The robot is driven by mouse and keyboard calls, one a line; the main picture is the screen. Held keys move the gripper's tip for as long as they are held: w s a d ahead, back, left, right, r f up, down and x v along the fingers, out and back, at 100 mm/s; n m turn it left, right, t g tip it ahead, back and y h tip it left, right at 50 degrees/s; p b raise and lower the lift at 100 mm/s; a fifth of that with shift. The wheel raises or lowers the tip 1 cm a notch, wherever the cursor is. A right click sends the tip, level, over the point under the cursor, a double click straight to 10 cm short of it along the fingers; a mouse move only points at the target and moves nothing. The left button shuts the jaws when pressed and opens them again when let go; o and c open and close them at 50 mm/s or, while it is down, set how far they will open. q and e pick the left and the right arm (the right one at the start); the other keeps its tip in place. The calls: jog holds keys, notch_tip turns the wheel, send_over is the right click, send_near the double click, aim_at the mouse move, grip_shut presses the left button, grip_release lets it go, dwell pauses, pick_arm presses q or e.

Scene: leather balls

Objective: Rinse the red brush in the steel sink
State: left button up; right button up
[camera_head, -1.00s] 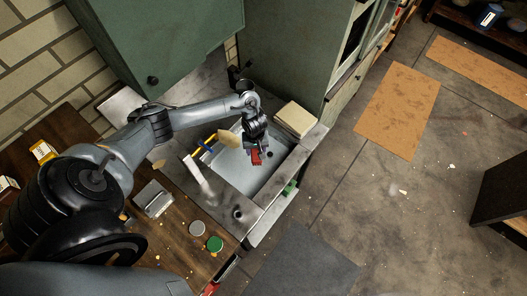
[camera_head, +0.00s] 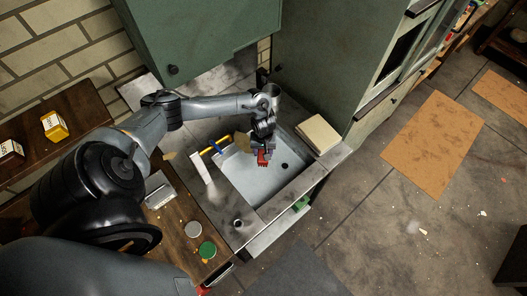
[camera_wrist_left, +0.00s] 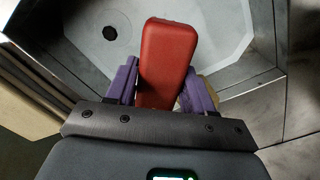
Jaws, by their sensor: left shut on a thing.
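The red brush (camera_wrist_left: 166,58) is held between the purple fingers of my left gripper (camera_wrist_left: 166,85) in the left wrist view. In the head view the red brush (camera_head: 262,159) shows as a small red block under my left gripper (camera_head: 261,150). The steel sink (camera_head: 262,186) lies below, with its drain hole (camera_wrist_left: 110,32) visible in the left wrist view. The brush is over the basin, near its far left side. I cannot tell whether it touches the bottom. The brush's bristles are hidden. My right gripper is not in view.
A cream block (camera_head: 319,134) sits on the counter right of the sink. A yellow-and-blue item (camera_head: 214,147) and a tan sponge-like piece (camera_head: 243,141) are at the sink's left edge. A green cabinet (camera_head: 200,35) overhangs the back. The basin's front is clear.

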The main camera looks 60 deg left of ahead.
pick_arm(q)
notch_tip(320, 180, down, 2)
jog(key=shift+w+f+b, duration=0.1)
jog(key=shift+f+b, duration=0.1)
jog(key=shift+b, duration=1.05)
jog(key=shift+f+b, duration=2.05)
jog(key=shift+f, duration=3.3)
jog(key=shift+r, duration=0.15)
notch_tip(320, 180, up, 9)
jog(key=p, duration=1.2)
jog(key=shift+r, duration=0.2)
jog(key=shift+r+p, duration=1.75)
jog(key=shift+p, duration=0.4)
jog(key=shift+r, duration=0.1)
